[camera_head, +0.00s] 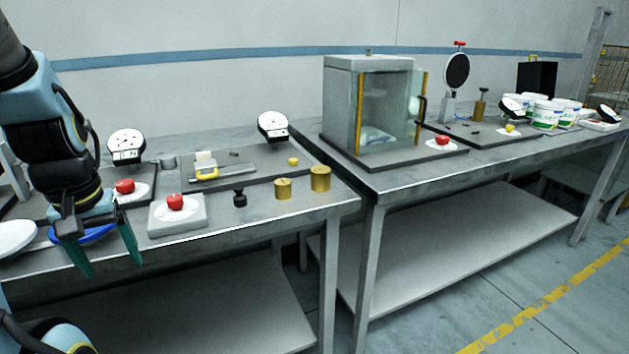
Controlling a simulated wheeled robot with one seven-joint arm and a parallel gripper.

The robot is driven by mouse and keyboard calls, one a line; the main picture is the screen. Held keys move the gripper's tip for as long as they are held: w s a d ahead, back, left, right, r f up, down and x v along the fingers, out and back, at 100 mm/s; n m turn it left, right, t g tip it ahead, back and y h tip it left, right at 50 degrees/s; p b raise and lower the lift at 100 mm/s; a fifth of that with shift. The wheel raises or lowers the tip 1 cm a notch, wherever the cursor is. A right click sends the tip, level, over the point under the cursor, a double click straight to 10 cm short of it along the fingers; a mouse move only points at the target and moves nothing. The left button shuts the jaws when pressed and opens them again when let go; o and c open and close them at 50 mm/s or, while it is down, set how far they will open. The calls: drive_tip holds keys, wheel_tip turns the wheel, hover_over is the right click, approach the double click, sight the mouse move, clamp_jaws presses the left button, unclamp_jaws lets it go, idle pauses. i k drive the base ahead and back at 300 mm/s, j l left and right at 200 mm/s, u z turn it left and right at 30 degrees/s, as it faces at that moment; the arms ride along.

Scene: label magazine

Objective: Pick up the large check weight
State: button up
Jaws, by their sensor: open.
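Two brass cylinders stand upright near the front right corner of the near table. The larger one (320,178), which looks like the large check weight, is at the right, close to the table's right end. The smaller brass cylinder (283,189) stands just left of it, apart from it. My gripper (112,264) is at the left, with its two teal fingers pointing down and spread open. It appears empty, in front of the table's front edge and well left of both cylinders.
A glass-fronted cabinet (369,107) stands on the right table.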

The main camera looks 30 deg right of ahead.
sight(320, 175)
drive_tip(key=l+u, duration=0.15)
drive_tip(key=l, duration=0.3)
drive_tip(key=k+l+u, duration=0.15)
drive_tip(key=l, duration=0.25)
drive_tip(key=k+l+u, duration=0.15)
drive_tip(key=l, duration=0.25)
drive_tip(key=k+l+u, duration=0.15)
drive_tip(key=l, duration=0.25)
drive_tip(key=i, duration=0.05)
